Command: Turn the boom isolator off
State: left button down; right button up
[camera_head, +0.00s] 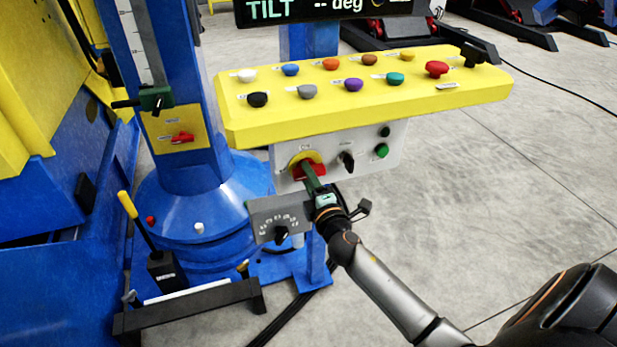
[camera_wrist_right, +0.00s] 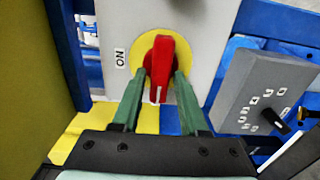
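A red rotary handle (camera_head: 310,171) on a yellow disc (camera_head: 301,158) sits at the left of the grey panel under the yellow console. The label that would confirm it as the boom isolator is not readable. In the right wrist view the red handle (camera_wrist_right: 158,68) stands upright, its white mark pointing down, with "ON" printed left of the disc. My right gripper (camera_head: 313,180) is at the handle, its green fingers (camera_wrist_right: 160,80) on either side, close to its flanks. Whether they press on it is unclear. My left gripper is out of view.
A grey box with a black knob (camera_head: 281,222) stands close beside my right gripper. A black knob (camera_head: 347,161) and a green button (camera_head: 382,150) are to its right. Another red handle (camera_head: 182,137) is on the blue column.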

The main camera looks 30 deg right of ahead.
jog(key=shift+o, duration=0.8)
jog(key=v, duration=1.2)
jog(key=shift+s+b, duration=0.25)
jog(key=shift+b, duration=0.15)
jog(key=shift+a, duration=0.1)
